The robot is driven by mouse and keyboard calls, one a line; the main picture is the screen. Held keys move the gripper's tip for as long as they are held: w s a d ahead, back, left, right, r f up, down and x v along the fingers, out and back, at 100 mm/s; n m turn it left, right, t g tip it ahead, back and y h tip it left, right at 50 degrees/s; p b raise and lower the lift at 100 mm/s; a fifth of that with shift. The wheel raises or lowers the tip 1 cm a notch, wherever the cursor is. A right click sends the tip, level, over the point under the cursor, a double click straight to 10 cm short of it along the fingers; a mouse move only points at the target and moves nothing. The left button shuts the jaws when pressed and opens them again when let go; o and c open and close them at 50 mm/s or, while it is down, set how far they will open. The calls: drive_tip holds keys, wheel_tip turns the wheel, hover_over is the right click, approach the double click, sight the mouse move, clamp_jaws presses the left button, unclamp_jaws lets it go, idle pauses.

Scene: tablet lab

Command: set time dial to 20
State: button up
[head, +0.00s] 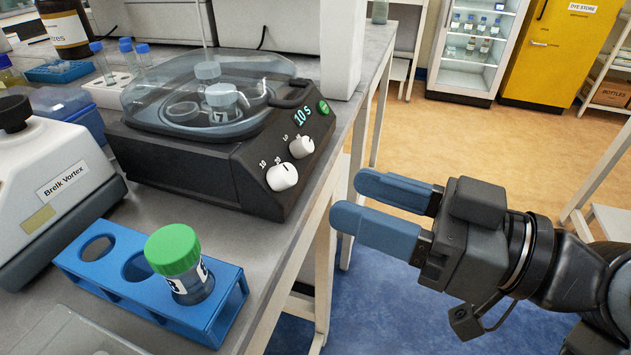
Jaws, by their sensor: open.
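A black machine (190,165) with a clear domed lid stands on the bench. Its sloped front panel has two white dials. The time dial (283,177) is the nearer, left one, with the marks 10 and 20 printed by it. The display (302,114) reads 10 s. I cannot clearly make out the dial's pointer. My gripper (351,200) has blue fingers, is open and empty, and hangs past the bench edge, to the right of the time dial. It points left toward the panel and touches nothing.
A blue rack (215,325) holding a green-capped jar (174,250) stands in front. A Breik Vortex machine (50,180) is at left. The space over the floor around my gripper is free.

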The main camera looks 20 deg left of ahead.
sight(292, 176)
drive_tip(key=a, duration=0.6)
drive_tip(key=shift+w+a, duration=0.3)
drive_tip(key=shift+w, duration=0.05)
drive_tip(key=shift+c, duration=0.4)
clamp_jaws()
